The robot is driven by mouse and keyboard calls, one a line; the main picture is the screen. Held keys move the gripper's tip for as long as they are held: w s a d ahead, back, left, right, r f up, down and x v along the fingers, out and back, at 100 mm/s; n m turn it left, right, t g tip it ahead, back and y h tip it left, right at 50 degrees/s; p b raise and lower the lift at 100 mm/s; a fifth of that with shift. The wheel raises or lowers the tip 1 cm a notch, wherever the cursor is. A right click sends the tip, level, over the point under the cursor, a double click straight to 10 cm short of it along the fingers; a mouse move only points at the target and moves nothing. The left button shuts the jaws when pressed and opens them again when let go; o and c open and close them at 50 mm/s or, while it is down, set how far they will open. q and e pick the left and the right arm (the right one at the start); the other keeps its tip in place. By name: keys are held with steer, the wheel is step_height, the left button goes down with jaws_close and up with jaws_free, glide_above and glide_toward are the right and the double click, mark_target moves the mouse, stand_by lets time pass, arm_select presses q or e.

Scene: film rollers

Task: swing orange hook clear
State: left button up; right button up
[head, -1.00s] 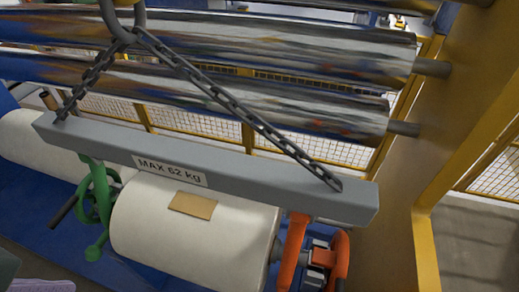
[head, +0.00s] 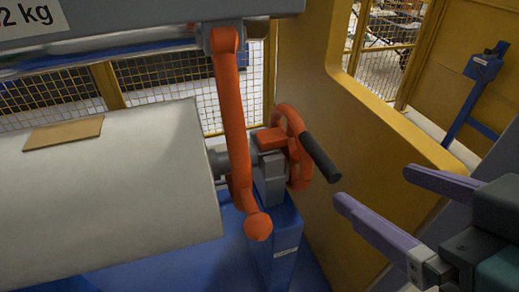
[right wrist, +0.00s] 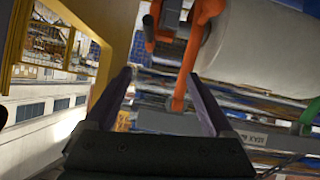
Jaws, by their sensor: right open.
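The orange hook (head: 230,110) hangs from the right end of the grey beam (head: 150,15). Its shank runs down past the roll's end, and its lower end curves to a ball tip beside the shaft. In the right wrist view the orange hook (right wrist: 187,70) shows beyond the fingers. The white roll (head: 110,190) lies to the left of the hook. My right gripper (head: 375,186) is open and empty, right of the hook and apart from it. Its open fingers also show in the right wrist view (right wrist: 156,78). My left gripper is out of view.
An orange handwheel with a black handle (head: 320,157) stands between hook and gripper, by a blue post (head: 280,245). A yellow frame (head: 345,110) rises behind. A green hook (right wrist: 308,116) shows in the right wrist view.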

mark_target(265, 236)
steer(key=a+f+n+t+y+b, duration=0.2)
steer(key=a+f+y+b, duration=0.1)
steer(key=f+b, duration=0.8)
steer(key=a+f+n+t+y+b, duration=0.15)
steer(key=a+f+b, duration=0.25)
steer(key=f+b, duration=0.65)
steer(key=shift+t+y, duration=0.35)
steer(key=shift+y, duration=0.3)
steer(key=b+x, duration=0.1)
steer(key=x, duration=0.2)
steer(key=r+b+x, duration=0.1)
steer(key=b+x, duration=0.1)
steer(key=x, duration=0.2)
steer(key=r+b+x, duration=0.1)
steer(key=x, duration=0.2)
steer(key=shift+w+a, duration=0.15)
steer(key=shift+w, duration=0.1)
steer(key=shift+c, duration=0.2)
steer(key=c, duration=1.1)
steer(key=shift+c, duration=1.2)
jaws_close()
